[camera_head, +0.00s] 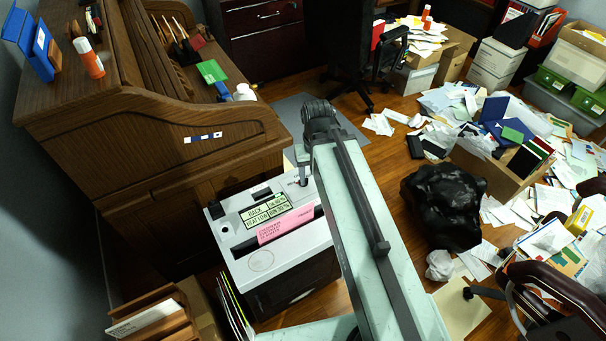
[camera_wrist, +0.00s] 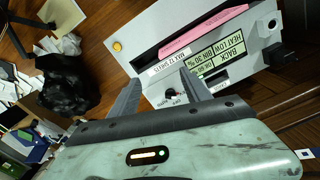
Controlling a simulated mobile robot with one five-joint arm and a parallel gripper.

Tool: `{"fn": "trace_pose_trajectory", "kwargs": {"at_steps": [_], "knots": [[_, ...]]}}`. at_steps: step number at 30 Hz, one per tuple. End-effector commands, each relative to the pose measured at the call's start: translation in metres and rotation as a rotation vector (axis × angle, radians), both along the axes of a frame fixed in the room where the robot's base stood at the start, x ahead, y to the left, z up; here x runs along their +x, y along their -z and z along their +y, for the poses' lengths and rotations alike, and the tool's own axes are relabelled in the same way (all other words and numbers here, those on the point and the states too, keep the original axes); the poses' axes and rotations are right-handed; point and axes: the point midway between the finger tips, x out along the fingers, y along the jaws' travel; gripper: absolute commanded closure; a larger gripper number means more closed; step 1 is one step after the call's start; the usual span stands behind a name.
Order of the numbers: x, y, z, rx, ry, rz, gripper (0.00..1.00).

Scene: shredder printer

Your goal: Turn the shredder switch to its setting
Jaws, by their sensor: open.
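The shredder (camera_head: 285,258) has a light grey top and dark body and stands beside the wooden desk. Its switch (camera_wrist: 170,94) is a small dark knob with a red mark, near the edge of the top panel in the wrist view; the lettering around it is too small to read surely. My gripper (camera_wrist: 160,84) is open, its two dark fingers on either side of the switch as seen in the wrist view. I cannot tell whether they touch it. In the head view my gripper (camera_head: 303,176) is over the shredder's far right corner and partly hides the switch.
A pink sheet (camera_head: 285,225) lies along the shredder's slot, beside a pale label panel (camera_head: 264,211). The roll-top desk (camera_head: 190,165) stands close on the left. A black bag (camera_head: 443,205) and scattered papers cover the floor to the right.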

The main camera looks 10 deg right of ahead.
Motion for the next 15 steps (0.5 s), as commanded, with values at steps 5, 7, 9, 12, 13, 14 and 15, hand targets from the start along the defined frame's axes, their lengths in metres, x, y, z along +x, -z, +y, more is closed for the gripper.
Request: {"fn": "trace_pose_trajectory", "kwargs": {"at_steps": [5, 7, 9, 12, 13, 14, 15], "knots": [[0.077, 0.061, 0.002, 0.0, 0.089, -0.001, 0.44], [0.105, 0.079, 0.003, 0.0, 0.132, -0.001, 0.44], [0.127, 0.091, 0.003, 0.0, 0.167, 0.0, 0.44], [0.142, 0.097, 0.003, 0.0, 0.197, 0.0, 0.44], [0.144, 0.097, 0.003, 0.0, 0.201, 0.0, 0.44], [0.144, 0.097, 0.003, 0.0, 0.204, 0.0, 0.44], [0.144, 0.095, 0.003, 0.0, 0.206, 0.0, 0.44]]}}
